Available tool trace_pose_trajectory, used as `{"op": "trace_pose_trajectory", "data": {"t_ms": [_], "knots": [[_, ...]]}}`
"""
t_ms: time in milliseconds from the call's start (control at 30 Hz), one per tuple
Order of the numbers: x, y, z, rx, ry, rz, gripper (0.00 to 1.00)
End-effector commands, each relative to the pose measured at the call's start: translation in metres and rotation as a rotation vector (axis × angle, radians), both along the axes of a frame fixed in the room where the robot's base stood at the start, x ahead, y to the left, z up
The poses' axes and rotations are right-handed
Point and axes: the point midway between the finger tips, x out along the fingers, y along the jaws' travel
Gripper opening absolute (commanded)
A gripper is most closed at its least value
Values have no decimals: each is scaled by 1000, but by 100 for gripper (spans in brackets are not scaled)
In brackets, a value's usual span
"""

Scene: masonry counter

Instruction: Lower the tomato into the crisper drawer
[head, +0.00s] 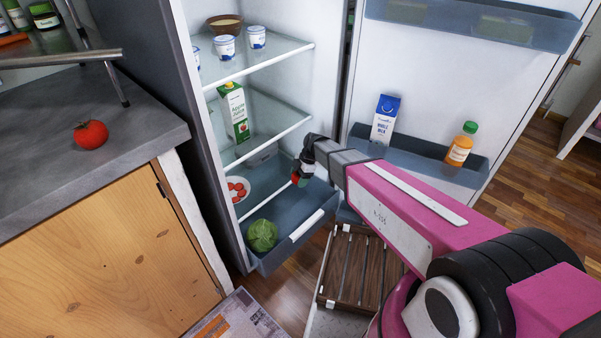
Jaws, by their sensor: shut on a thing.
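A red tomato (91,134) sits on the grey counter at the left. The blue-grey crisper drawer (283,259) is pulled out at the bottom of the open fridge, with a green cabbage (262,235) in its front left part. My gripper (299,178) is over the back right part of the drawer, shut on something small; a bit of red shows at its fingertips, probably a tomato. The fingers and arm hide most of it. I cannot tell how high it is above the drawer floor.
A bowl of red-and-white items (237,188) stands behind the drawer. A juice carton (233,111) stands on a glass shelf above. The open door holds a milk carton (385,119) and an orange bottle (461,144). The drawer's middle looks clear. A wooden rack (358,268) stands below.

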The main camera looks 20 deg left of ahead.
Motion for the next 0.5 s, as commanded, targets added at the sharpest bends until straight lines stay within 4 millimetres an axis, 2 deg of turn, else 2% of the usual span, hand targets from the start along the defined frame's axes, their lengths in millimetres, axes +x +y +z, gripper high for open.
{"op": "trace_pose_trajectory", "data": {"t_ms": [500], "knots": [[1, 1, -76, 0, 0, -1, 41]]}}
